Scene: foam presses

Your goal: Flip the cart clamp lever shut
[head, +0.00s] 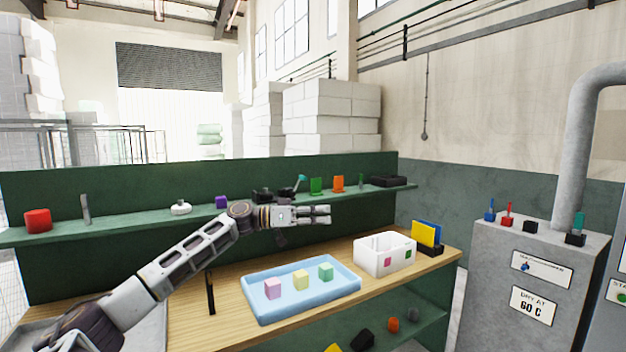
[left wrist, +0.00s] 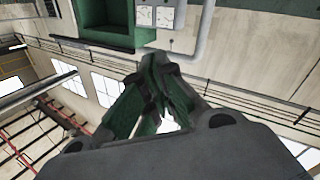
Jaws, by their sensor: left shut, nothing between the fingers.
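My left gripper (head: 328,214) is stretched to the right in front of the green shelf, its fingers together and empty. In the left wrist view its fingers (left wrist: 158,62) meet at the tips with nothing between them. Small coloured levers in blue (head: 490,210), red (head: 507,214) and teal (head: 577,231) stand on the grey cabinet at the right. I cannot tell which lever is the cart clamp's. My right gripper is not in view.
A blue tray (head: 338,294) with coloured cubes and a white bin (head: 372,262) sit on the wooden bench. A black holder with yellow and blue plates (head: 427,234) is at its right end. The shelf (head: 130,223) carries several small items. A grey pipe (head: 572,150) rises from the cabinet.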

